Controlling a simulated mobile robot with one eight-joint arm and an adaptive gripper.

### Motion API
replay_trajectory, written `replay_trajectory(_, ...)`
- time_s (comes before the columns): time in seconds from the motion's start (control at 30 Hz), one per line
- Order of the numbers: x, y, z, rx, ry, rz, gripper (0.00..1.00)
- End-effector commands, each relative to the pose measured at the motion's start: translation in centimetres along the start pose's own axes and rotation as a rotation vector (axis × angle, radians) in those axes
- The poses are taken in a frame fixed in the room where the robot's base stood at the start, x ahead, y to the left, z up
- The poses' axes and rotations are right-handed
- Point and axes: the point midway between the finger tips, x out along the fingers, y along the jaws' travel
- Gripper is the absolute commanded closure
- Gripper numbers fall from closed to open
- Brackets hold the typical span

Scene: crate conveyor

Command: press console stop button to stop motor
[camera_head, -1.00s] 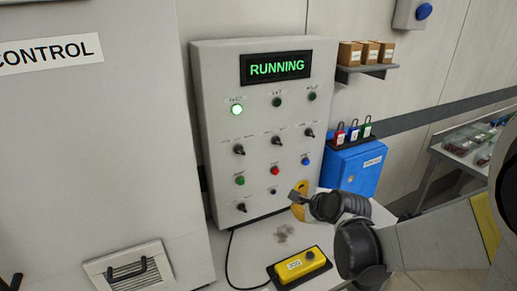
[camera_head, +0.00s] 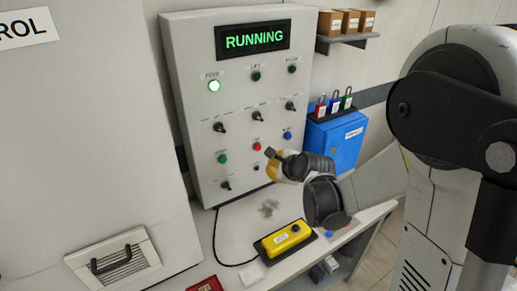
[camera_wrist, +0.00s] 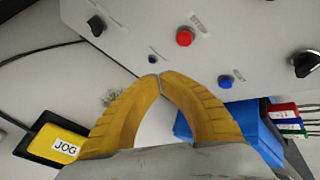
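The console (camera_head: 190,110) is a grey upright panel whose display (camera_head: 252,39) reads RUNNING in green. A red button (camera_head: 256,146) sits low on it, and it also shows in the wrist view (camera_wrist: 184,37), with a label too small to read surely. My gripper (camera_head: 270,155) is just in front of the console's lower right part, close to the red button in the picture. In the wrist view its yellow fingers (camera_wrist: 159,76) meet at the tips, empty. Contact with the panel cannot be told.
A green button (camera_head: 222,158), a blue button (camera_head: 287,135) and several black knobs share the panel. A yellow JOG box (camera_head: 286,238) lies on the table. A blue box (camera_head: 334,140) with padlocks stands right of the console.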

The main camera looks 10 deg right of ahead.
Motion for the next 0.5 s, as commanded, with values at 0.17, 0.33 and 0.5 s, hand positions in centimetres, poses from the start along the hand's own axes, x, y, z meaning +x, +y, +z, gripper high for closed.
replay_trajectory(0.17, 2.1, -1.1, 1.2, -0.002, -0.001, 0.001, 1.00)
replay_trajectory(0.33, 3.5, -1.8, 1.8, -0.001, 0.000, 0.001, 1.00)
replay_trajectory(0.5, 4.2, -2.2, 2.2, -0.002, 0.000, 0.001, 1.00)
